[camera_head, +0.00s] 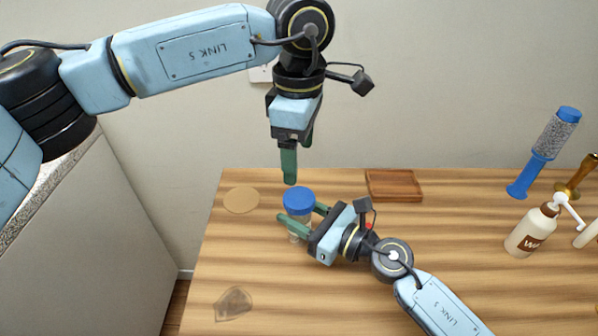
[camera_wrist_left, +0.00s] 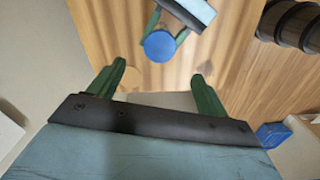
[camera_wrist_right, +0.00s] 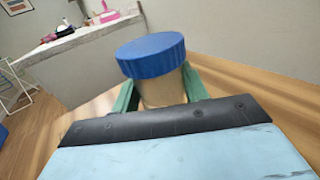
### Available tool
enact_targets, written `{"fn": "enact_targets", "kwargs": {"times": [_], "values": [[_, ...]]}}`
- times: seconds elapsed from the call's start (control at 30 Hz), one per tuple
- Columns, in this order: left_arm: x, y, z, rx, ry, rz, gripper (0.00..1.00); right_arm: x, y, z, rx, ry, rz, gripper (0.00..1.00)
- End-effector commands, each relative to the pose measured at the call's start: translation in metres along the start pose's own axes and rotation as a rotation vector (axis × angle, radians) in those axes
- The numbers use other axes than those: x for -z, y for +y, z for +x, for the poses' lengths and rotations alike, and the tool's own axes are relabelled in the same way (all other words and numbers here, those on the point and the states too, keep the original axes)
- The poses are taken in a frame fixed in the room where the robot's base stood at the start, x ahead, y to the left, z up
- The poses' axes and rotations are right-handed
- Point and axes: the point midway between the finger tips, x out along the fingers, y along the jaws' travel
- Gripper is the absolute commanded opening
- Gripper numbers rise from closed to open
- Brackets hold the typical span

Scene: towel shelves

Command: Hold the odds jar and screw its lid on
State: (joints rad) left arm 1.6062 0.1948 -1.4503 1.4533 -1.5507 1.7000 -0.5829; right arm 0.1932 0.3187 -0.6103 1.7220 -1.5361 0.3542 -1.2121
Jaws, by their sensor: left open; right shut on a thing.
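The odds jar (camera_head: 297,218) is a clear jar standing upright on the table, with a blue lid (camera_head: 298,198) sitting on its top. In the right wrist view the lid (camera_wrist_right: 151,55) is above the jar body (camera_wrist_right: 163,90); I cannot tell how tightly it sits. My right gripper (camera_head: 300,215) is shut on the jar body, its green fingers on either side below the lid. My left gripper (camera_head: 291,180) is open and empty, pointing down above the lid. In the left wrist view the lid (camera_wrist_left: 159,46) lies ahead of the open fingers (camera_wrist_left: 160,80).
At right stand a blue-capped grinder (camera_head: 545,150), a pump bottle (camera_head: 533,230) and a brass object (camera_head: 577,178).

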Motion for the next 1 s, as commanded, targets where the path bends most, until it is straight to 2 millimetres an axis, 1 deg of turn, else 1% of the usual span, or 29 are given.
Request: {"fn": "enact_targets", "kwargs": {"times": [0.03,0.2,0.5,0.53,0.7,1.0], "values": [[0.000,0.001,-0.008,-0.002,0.001,0.000,0.77,0.000,0.000,0.000,0.000,0.000,0.000,0.00],[0.000,0.000,-0.021,0.000,0.001,0.001,0.77,0.000,0.000,0.000,0.000,0.000,0.000,0.00],[0.000,0.000,-0.022,0.001,0.001,0.001,0.77,0.000,0.000,0.000,0.000,0.000,0.000,0.00],[0.000,0.000,-0.022,0.000,0.001,0.001,0.77,0.000,0.000,0.000,0.000,0.000,0.000,0.47],[0.000,0.000,-0.022,0.000,0.001,0.001,0.77,0.000,0.000,0.000,0.000,0.000,0.000,0.69],[0.000,0.000,-0.022,0.000,0.001,0.001,0.77,0.000,0.000,-0.001,0.000,0.000,0.000,0.70]]}}
